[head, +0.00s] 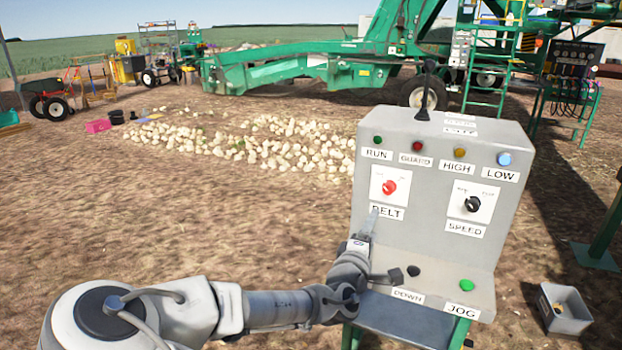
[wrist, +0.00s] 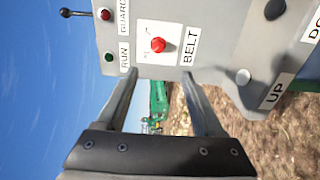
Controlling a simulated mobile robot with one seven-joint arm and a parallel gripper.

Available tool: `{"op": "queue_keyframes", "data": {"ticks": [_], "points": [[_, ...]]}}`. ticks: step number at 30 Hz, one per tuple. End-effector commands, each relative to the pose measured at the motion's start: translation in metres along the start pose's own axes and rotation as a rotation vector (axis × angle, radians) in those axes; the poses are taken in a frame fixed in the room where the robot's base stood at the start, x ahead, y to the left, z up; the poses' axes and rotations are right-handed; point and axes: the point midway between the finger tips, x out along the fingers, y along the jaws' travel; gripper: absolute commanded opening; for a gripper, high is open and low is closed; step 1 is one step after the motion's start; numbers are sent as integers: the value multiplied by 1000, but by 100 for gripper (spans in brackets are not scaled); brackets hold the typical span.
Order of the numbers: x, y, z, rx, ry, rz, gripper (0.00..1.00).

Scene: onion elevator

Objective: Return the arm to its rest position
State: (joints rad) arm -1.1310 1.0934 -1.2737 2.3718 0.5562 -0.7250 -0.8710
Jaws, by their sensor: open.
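My gripper (head: 371,218) is in front of the left side of a grey control panel (head: 436,250), just below the red BELT knob (head: 389,187). In the wrist view my gripper (wrist: 163,85) has its two fingers spread, with nothing between them. The red BELT knob (wrist: 158,45) shows there beyond the fingertips, apart from them. My arm (head: 275,307) stretches from the lower left to the panel, low across its left front. It hides part of the panel's lower ledge in the head view.
The panel also bears a black SPEED knob (head: 471,204), a green JOG button (head: 466,286) and a white button (wrist: 243,77) by the UP label. A grey bin (head: 564,310) stands at lower right. Onions (head: 265,143) lie behind, before a green machine (head: 300,70). Ground at left is open.

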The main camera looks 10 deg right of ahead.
Motion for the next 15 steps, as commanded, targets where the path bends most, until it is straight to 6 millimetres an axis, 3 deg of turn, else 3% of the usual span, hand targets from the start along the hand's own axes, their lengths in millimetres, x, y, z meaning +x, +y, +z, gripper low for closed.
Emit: {"op": "queue_keyframes", "data": {"ticks": [4, 8, 15], "points": [[1, -20, 17, 81, -53, -109, 69], [-5, -53, 37, 223, -134, -290, 69], [-42, -97, 44, 504, -259, -629, 69]]}}
